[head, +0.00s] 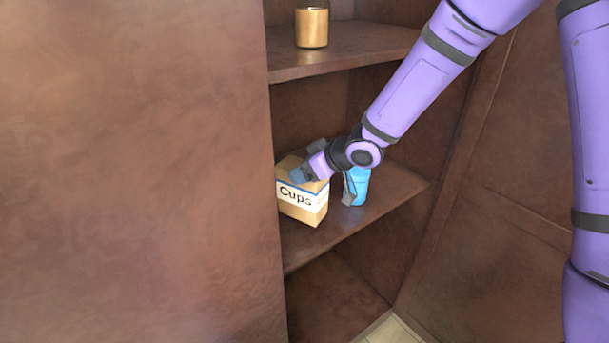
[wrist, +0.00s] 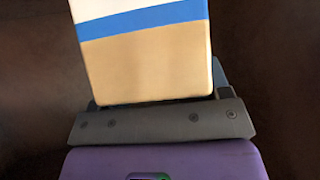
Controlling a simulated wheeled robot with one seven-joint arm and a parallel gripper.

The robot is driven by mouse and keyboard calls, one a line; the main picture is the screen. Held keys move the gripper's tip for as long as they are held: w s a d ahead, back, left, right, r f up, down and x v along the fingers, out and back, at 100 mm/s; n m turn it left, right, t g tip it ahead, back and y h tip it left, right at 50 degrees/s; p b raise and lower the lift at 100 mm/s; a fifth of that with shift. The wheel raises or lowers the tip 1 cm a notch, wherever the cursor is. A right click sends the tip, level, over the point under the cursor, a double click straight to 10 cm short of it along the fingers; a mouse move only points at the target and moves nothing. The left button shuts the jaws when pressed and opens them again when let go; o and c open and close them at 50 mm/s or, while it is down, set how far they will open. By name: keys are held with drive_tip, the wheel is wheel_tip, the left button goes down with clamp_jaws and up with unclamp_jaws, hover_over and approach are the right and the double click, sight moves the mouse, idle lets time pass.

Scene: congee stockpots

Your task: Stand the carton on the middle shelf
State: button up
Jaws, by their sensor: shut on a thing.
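The carton (head: 301,201) is a tan box with a white label reading "Cups" and a blue stripe. It is at the middle shelf (head: 345,229), upright or nearly so, near the left side wall. I cannot tell whether its base touches the board. My gripper (head: 308,172) is at the carton's top and shut on it. In the wrist view the carton (wrist: 150,72) rises from my gripper (wrist: 158,106), showing its tan face, blue stripe and part of the white label. The fingertips are partly hidden by the carton.
A blue item (head: 360,184) stands on the middle shelf just right of the carton, partly hidden by my wrist. A gold cup-like container (head: 311,28) stands on the upper shelf (head: 345,48). A broad brown panel (head: 135,170) borders the opening on the left. The shelf's front right is clear.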

drive_tip(key=shift+w+a+f, duration=0.1)
drive_tip(key=shift+w, duration=0.55)
drive_tip(key=shift+w+a+f, duration=0.1)
drive_tip(key=shift+w, duration=0.5)
drive_tip(key=shift+f, duration=1.7)
drive_tip(key=o, duration=1.5)
drive_tip(key=shift+f, duration=0.1)
drive_tip(key=v, duration=1.2)
